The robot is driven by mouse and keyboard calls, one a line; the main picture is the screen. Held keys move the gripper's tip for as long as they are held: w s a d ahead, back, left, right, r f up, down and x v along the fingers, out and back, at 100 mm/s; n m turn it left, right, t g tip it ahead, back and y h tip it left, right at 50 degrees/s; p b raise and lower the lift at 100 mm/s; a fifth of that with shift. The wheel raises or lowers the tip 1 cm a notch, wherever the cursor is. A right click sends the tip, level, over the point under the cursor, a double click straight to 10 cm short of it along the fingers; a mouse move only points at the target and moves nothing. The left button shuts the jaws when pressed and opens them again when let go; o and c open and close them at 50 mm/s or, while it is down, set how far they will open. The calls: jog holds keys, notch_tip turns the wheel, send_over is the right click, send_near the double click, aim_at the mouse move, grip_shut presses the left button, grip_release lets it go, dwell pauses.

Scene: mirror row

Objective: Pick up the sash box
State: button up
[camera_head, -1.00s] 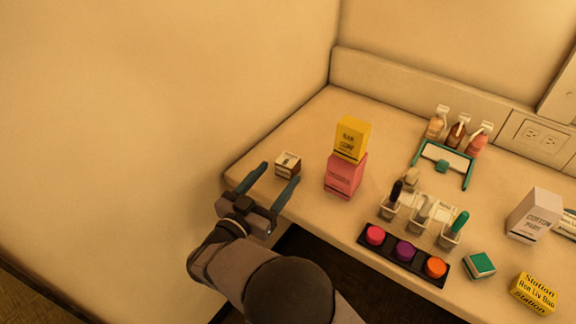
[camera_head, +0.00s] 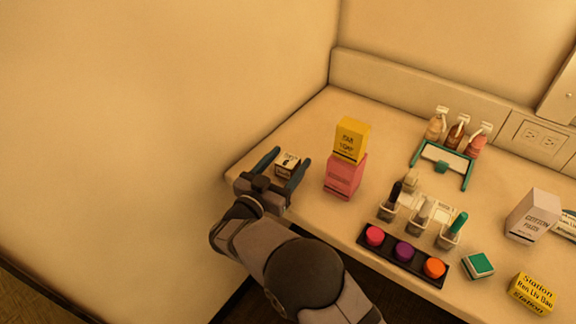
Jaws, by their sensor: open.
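A small box with a pale top, dark marks and a brown side (camera_head: 288,161) sits at the left end of the counter. I take it for the sash box, though I cannot read a name on it. My gripper (camera_head: 291,157) is open, with one blue-grey finger to the left of this box and the other to its right. The gripper's body hides part of the box's near side. I cannot tell whether either finger touches it.
A yellow box (camera_head: 351,139) stands on a pink box (camera_head: 344,176) just right of my gripper. Nail-polish-like bottles (camera_head: 424,214), a black tray of coloured discs (camera_head: 371,246) and a white carton (camera_head: 534,214) stand further right. The wall (camera_head: 130,130) is left. The counter behind the small box is clear.

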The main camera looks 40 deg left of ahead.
aim_at(288, 160)
jog(key=shift+w, duration=0.2)
jog(key=c, duration=1.2)
notch_tip(288, 160, up, 10)
jog(key=shift+r, duration=0.1)
